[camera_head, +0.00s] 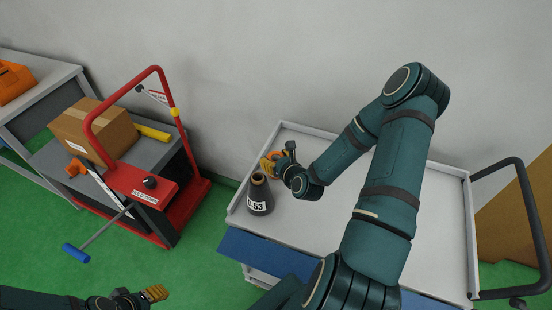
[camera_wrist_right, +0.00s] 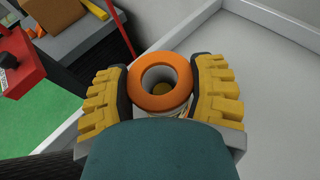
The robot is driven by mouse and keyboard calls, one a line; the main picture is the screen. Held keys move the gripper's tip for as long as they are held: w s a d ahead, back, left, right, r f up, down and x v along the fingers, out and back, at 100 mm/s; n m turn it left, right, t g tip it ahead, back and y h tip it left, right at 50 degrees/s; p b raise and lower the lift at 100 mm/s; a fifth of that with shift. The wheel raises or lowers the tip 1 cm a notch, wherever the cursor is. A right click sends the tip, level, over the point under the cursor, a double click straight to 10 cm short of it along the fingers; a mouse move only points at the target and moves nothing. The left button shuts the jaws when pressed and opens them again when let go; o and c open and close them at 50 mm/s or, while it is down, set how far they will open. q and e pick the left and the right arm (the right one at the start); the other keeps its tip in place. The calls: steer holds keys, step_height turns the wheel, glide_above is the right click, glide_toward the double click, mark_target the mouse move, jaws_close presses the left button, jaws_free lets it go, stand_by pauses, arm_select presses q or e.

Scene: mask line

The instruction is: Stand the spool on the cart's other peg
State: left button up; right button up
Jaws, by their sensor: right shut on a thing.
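The spool (camera_wrist_right: 148,93) has an orange ring-shaped top and a pale body. It stands between the yellow fingers of my right gripper (camera_wrist_right: 163,78), which is shut on it. A small brownish round shape shows down inside its hole; I cannot tell whether this is a peg. In the head view, my right gripper (camera_head: 270,164) and the orange spool (camera_head: 276,155) are over the left end of the cart (camera_head: 325,190), partly hidden by the wrist. No bare peg is clearly visible. My left gripper (camera_head: 143,296) is at the bottom left, away from the cart.
A dark cone (camera_head: 260,201) labelled 53, with a brown top, stands on the cart just in front of my right gripper. The cart has a raised rim. A red-framed trolley (camera_head: 160,195) with a cardboard box (camera_head: 95,130) is at left. Green floor lies between them.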

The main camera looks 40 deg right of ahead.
steer(key=o, duration=1.4)
step_height(320, 180, up, 10)
